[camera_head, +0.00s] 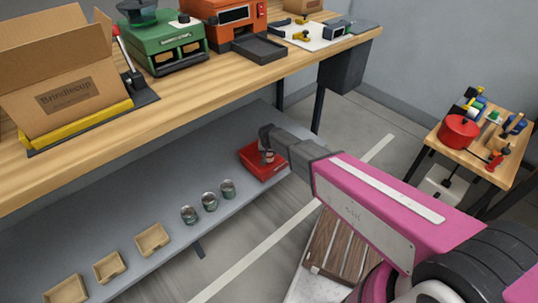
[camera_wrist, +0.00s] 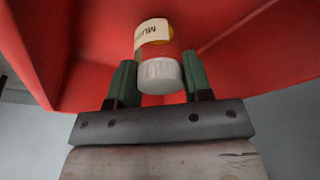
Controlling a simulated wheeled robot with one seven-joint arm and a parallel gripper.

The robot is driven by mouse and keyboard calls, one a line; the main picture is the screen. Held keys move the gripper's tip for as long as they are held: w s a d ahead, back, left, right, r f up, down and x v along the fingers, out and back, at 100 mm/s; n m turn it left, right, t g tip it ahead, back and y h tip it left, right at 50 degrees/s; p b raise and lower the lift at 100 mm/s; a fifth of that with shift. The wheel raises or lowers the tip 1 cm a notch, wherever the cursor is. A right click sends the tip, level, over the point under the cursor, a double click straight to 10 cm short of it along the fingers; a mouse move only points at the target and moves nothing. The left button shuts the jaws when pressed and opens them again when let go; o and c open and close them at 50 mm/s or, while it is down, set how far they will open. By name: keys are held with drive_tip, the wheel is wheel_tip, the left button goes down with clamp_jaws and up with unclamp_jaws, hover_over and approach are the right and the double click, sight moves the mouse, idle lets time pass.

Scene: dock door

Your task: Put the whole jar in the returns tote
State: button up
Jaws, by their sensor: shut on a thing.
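The jar (camera_wrist: 158,75) has a white lid and a pale label with dark letters. In the wrist view it lies between the two green fingers of my gripper (camera_wrist: 160,84), which is shut on it. Red walls of the tote (camera_wrist: 95,50) surround it on the far side and at both sides. In the head view the red tote (camera_head: 250,158) sits on the grey lower shelf, and my gripper (camera_head: 267,150) points down into it. The jar is mostly hidden there by my gripper. I cannot tell whether the jar touches the tote floor.
Three small tins (camera_head: 209,201) stand on the grey shelf (camera_head: 150,203), left of the tote. Three shallow tan trays (camera_head: 110,267) lie farther left. The wooden bench (camera_head: 210,85) overhangs behind, bearing a carton (camera_head: 65,85) and machines. A side table (camera_head: 477,150) stands at right.

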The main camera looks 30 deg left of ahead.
drive_tip(key=shift+f, duration=0.65)
drive_tip(key=o, duration=1.1)
drive_tip(key=v, duration=1.2)
drive_tip(key=w+d+r+m+g+h, duration=0.15)
drive_tip(key=w+d, duration=0.25)
drive_tip(key=d, duration=1)
drive_tip(key=w+d+r+m+t, duration=0.1)
drive_tip(key=w+d+r, duration=0.2)
drive_tip(key=d, duration=1.2)
drive_tip(key=s+d+r, duration=0.1)
drive_tip(key=s+d, duration=0.1)
drive_tip(key=d, duration=0.7)
drive_tip(key=s+d+r+m+g, duration=0.1)
drive_tip(key=s+d+r, duration=0.1)
drive_tip(key=d, duration=0.8)
drive_tip(key=s+d+r+m+g, duration=0.1)
drive_tip(key=s+d, duration=0.1)
drive_tip(key=d, duration=0.8)
drive_tip(key=shift+s+d+r, duration=0.1)
drive_tip(key=shift+d+r, duration=0.1)
drive_tip(key=shift+r, duration=0.15)
